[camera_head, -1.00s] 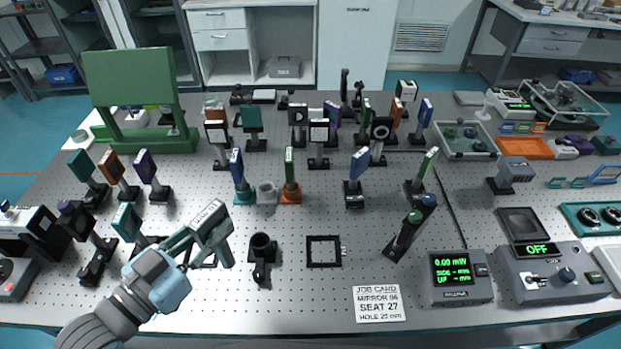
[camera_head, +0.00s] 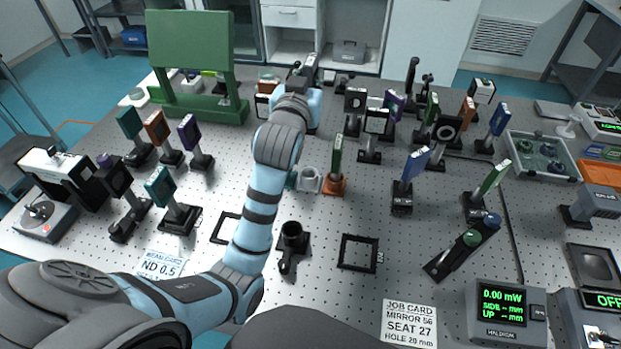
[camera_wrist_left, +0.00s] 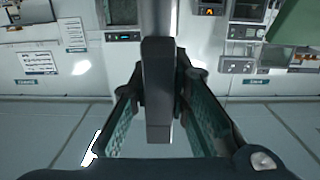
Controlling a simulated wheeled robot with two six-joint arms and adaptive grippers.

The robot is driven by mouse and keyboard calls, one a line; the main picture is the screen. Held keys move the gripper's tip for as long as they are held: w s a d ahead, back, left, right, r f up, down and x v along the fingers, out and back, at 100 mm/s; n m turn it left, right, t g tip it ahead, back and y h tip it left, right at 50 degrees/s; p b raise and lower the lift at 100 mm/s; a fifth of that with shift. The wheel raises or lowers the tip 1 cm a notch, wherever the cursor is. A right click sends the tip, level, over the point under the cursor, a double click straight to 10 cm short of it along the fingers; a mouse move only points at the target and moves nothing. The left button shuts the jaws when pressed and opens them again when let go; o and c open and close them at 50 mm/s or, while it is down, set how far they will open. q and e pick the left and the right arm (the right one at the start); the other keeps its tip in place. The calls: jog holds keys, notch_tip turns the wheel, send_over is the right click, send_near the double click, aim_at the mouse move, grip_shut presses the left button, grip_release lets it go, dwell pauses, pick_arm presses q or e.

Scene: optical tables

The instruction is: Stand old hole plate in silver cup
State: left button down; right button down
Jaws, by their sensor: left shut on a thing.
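The silver cup (camera_head: 308,180) stands on the perforated table, empty, between a teal holder, partly hidden by my arm, and an orange holder bearing a green plate (camera_head: 336,155). My left gripper (camera_head: 309,66) is raised at the table's far side, well beyond the cup. In the left wrist view its fingers close on a dark grey bar-like thing (camera_wrist_left: 158,90), seen edge-on; whether it is the old hole plate I cannot tell. Black plates with round holes stand at the back, one (camera_head: 446,128) right of centre and one (camera_head: 355,100) nearer the middle. My right gripper is not in view.
Several plates on stands crowd the back and right. A green board (camera_head: 191,45) stands at the back left. A black post holder (camera_head: 292,240), a square black frame (camera_head: 358,252) and the job card (camera_head: 409,323) lie in front. Bare table shows between them.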

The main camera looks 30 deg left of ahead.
pick_arm(q)
notch_tip(320, 180, down, 19)
jog(key=b, duration=0.5)
jog(key=shift+s+a, duration=0.2)
jog(key=shift+s, duration=0.1)
jog(key=shift+f, duration=0.2)
jog(key=c, duration=1.8)
grip_release()
jog(key=shift+c, duration=0.2)
jog(key=o, duration=0.3)
